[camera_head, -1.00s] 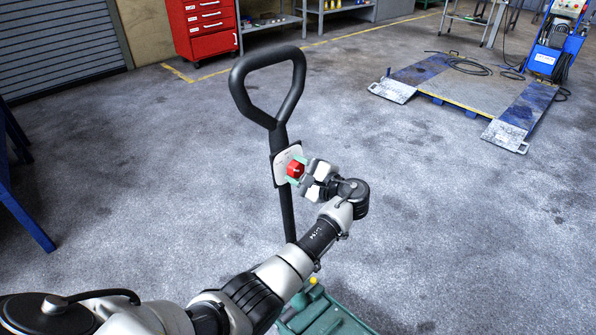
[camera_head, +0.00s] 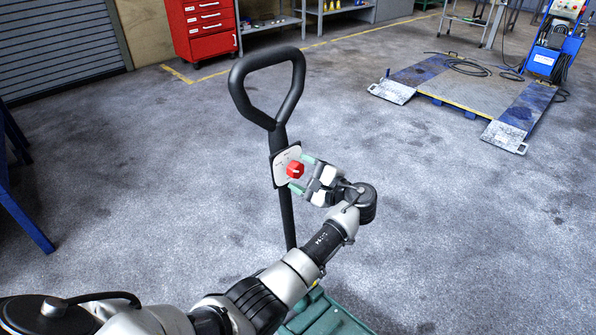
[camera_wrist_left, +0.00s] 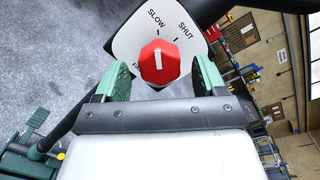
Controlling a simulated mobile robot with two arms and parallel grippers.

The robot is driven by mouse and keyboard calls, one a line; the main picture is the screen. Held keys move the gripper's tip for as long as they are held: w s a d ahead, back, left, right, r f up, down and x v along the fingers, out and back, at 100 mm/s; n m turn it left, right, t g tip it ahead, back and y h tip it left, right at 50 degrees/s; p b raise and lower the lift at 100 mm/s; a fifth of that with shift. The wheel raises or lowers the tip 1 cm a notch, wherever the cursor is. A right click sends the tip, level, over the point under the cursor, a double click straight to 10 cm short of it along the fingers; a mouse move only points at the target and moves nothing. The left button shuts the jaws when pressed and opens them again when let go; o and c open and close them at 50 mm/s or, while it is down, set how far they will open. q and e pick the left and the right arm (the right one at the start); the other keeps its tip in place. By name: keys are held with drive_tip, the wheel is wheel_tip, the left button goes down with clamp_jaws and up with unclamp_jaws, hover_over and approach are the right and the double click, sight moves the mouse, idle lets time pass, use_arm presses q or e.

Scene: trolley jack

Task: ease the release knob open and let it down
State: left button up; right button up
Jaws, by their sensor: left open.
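The red release knob (camera_head: 295,170) sits on a white dial plate (camera_head: 281,159) on the jack's black handle (camera_head: 287,212). In the left wrist view the knob (camera_wrist_left: 160,63) carries a white pointer mark, which stands upright in the picture, near the tick by SLOW. SHUT is at upper right; a label at lower left is partly hidden by a finger. My left gripper (camera_head: 303,174) is open, to the right of the knob. In the wrist view its green fingers lie on either side of the knob with visible gaps. The green jack body (camera_head: 325,318) is partly behind my arm.
The looped handle top (camera_head: 268,88) rises above the plate. A blue lift platform (camera_head: 460,92) stands at back right, a red drawer cabinet (camera_head: 203,28) at the back, and a blue frame (camera_head: 25,212) at left. The floor around the jack is clear.

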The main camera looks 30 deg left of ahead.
use_arm(q)
drive_tip(key=v, duration=0.9)
drive_tip(key=shift+b, duration=0.35)
wheel_tip(320, 180, down, 17)
drive_tip(key=s+a+m+t+h+p, duration=0.2)
drive_tip(key=m+h, duration=0.1)
drive_tip(key=h, duration=0.2)
drive_tip(key=s+f+g+h+p, duration=0.1)
drive_tip(key=s+f+h, duration=0.2)
drive_tip(key=s+f, duration=0.55)
drive_tip(key=s+f+g+h+p, duration=0.1)
drive_tip(key=s+f+h, duration=0.2)
drive_tip(key=s+f, duration=0.55)
drive_tip(key=s+a+f+n+g+h+p, duration=0.1)
drive_tip(key=s+f+n+h, duration=0.2)
drive_tip(key=s, duration=1.3)
drive_tip(key=s+a+f+n+g+h+p, duration=0.1)
drive_tip(key=s+f+n+g+h+p, duration=0.1)
drive_tip(key=s+f+n, duration=0.5)
drive_tip(key=s+f+h, duration=0.1)
drive_tip(key=s+f, duration=0.3)
drive_tip(key=s, duration=0.5)
drive_tip(key=shift+n, duration=0.4)
